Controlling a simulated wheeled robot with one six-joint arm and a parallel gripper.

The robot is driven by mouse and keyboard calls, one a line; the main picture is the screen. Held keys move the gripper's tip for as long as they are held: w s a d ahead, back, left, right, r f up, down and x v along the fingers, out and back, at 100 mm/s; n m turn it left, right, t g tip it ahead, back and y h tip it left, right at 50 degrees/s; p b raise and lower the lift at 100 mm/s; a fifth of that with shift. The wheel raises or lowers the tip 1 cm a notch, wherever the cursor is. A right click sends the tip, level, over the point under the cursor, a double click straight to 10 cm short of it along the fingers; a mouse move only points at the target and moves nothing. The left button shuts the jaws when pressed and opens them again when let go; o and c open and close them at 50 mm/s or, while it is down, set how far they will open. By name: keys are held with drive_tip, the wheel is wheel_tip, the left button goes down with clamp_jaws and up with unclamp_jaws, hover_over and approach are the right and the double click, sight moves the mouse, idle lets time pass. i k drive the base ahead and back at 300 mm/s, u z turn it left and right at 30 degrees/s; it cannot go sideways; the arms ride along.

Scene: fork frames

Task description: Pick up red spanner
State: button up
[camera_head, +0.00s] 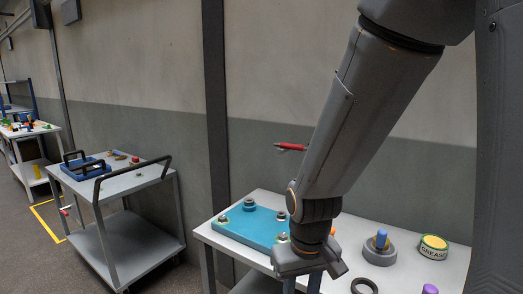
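A slim red tool (290,147) with a pale end shows against the wall, just left of my arm. It looks like the red spanner, but it is too small to be sure. My arm hides its right end, and I cannot tell what holds it up. My gripper (304,265) hangs low over the front of the near grey table (420,275), well below the red tool in the picture. Its fingers are not clear, so its opening and anything in it cannot be told.
A teal plate (250,229) with several metal fittings lies left of my gripper. A grey disc with a blue peg (381,240), a grease tin (433,245) and a black ring (364,286) lie to the right. A grey cart (125,183) stands left, with clear floor before it.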

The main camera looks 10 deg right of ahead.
sight(302, 148)
drive_tip(key=u, duration=1.6)
drive_tip(key=i, duration=2.9)
drive_tip(key=z, duration=3.5)
drive_tip(key=i, duration=0.5)
drive_tip(key=z, duration=0.05)
